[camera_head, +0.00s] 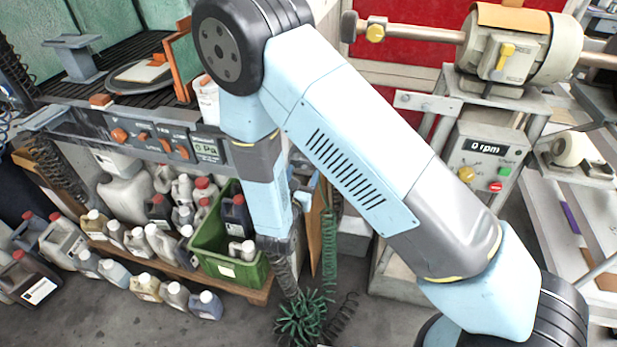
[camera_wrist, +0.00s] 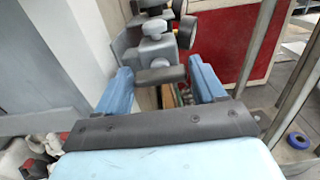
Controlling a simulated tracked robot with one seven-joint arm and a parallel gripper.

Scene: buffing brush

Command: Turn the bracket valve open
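In the wrist view my gripper (camera_wrist: 163,78) shows two blue fingers standing well apart. A dark grey bar, likely the valve's handle (camera_wrist: 160,75), lies crosswise between the fingertips; I cannot tell whether either finger touches it. Just beyond is a grey bracket valve body (camera_wrist: 154,50) with round knobs on top.
A red panel (camera_wrist: 232,42) stands behind the valve on the right, and a pale grey upright (camera_wrist: 60,45) on the left. In the head view, several bottles and a green crate (camera_head: 217,262) sit at left. A motor unit (camera_head: 520,45) with an rpm control box (camera_head: 483,160) stands at right.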

